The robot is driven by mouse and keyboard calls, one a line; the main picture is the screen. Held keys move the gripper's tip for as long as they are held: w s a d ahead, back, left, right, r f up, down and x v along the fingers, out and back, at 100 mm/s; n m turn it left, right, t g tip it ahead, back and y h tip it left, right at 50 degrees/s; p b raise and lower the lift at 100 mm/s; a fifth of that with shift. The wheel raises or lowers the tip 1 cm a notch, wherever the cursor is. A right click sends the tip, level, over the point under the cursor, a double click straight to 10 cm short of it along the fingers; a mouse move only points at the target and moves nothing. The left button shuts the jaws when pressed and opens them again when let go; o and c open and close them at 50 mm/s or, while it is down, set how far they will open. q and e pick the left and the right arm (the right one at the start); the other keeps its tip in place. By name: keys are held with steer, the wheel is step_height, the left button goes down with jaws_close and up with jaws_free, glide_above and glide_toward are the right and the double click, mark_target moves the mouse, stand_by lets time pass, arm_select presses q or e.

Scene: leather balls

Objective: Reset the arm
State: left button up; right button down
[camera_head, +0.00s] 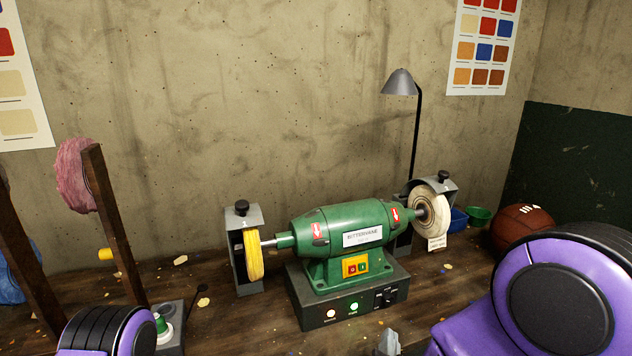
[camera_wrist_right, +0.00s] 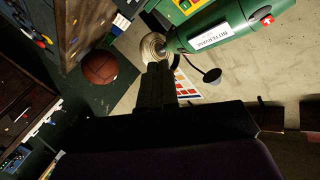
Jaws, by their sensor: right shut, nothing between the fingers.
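My right arm (camera_head: 560,300) shows as a purple and black link at the lower right of the head view. My right gripper (camera_wrist_right: 156,72) shows dark in the right wrist view, its fingers shut with nothing between them. In that view the fingertips overlap the lower edge of the grinder's pale wheel; I cannot tell the distance. My left arm (camera_head: 105,332) shows only as a purple and black link at the lower left of the head view. My left gripper is out of view.
A green bench grinder (camera_head: 345,232) with a yellow wheel (camera_head: 254,256) and a pale wheel (camera_head: 431,216) stands mid-bench. A grey lamp (camera_head: 400,83) rises behind. A brown leather ball (camera_head: 520,224) and a green bowl (camera_head: 479,215) are right. Dark wooden posts (camera_head: 105,210) stand left.

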steer(key=s+d+f+n+g+y, duration=0.1)
steer(key=s+d+f+g, duration=0.3)
steer(key=f, duration=0.6)
steer(key=s+d+f+n+g+y, duration=0.1)
steer(key=s+d+f+g, duration=0.3)
steer(key=f, duration=0.5)
arm_select(q)
steer(key=shift+w+f+b, duration=0.45)
steer(key=shift+f+b, duration=0.1)
steer(key=shift+f, duration=0.15)
arm_select(e)
steer(key=s+d+f+g, duration=0.2)
steer(key=s+d+f, duration=0.2)
steer(key=s, duration=0.5)
steer(key=s+d+f+g+h, duration=0.1)
steer(key=s+d+f+g, duration=0.2)
steer(key=s+f, duration=0.3)
steer(key=s+d, duration=0.1)
steer(key=s, duration=0.2)
steer(key=shift+s+d+f, duration=0.15)
steer(key=shift+s+f, duration=0.1)
steer(key=shift+f, duration=0.15)
